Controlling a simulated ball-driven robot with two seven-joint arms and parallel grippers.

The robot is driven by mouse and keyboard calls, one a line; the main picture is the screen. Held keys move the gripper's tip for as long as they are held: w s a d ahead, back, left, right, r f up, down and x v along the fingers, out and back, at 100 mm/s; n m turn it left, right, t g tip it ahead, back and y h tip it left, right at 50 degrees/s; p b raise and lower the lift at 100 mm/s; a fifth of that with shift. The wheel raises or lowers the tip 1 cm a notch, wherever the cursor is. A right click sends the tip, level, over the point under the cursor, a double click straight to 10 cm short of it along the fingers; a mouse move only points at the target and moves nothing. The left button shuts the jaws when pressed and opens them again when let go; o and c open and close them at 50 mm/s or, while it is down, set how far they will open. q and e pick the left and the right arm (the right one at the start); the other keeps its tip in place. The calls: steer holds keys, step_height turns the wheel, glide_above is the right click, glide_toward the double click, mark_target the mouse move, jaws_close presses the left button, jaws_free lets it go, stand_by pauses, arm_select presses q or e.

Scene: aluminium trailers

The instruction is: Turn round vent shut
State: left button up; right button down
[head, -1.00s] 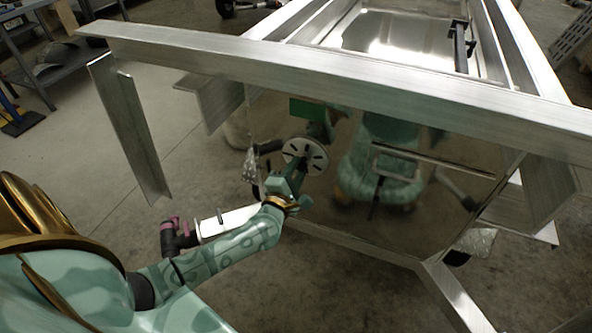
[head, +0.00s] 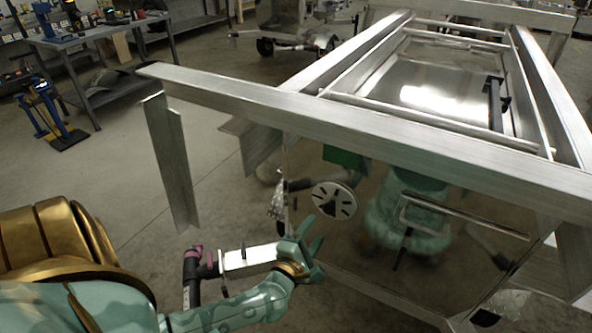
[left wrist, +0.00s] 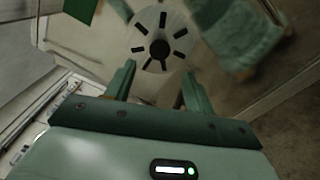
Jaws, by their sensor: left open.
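The round vent (head: 334,201) is a pale disc with dark slots on the shiny front panel (head: 330,255) of the trailer. In the left wrist view the vent (left wrist: 147,36) shows slots around a dark centre knob (left wrist: 160,49). My left gripper (head: 312,232) is open and empty, just below and left of the vent, apart from it in the head view. In the left wrist view its two fingers (left wrist: 158,72) stand spread, with the vent beyond and between them. How far the slots are covered is hard to tell. My right gripper is not in view.
An aluminium beam (head: 330,118) crosses above the vent, and an angled metal plate (head: 171,160) hangs at left. A horizontal bar (head: 465,216) is on the panel at right. A workbench (head: 100,35) stands far left. The floor between is clear.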

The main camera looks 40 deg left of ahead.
arm_select(q)
steer(key=v, duration=0.9)
steer(key=shift+p, duration=0.45)
steer(key=shift+d, duration=0.1)
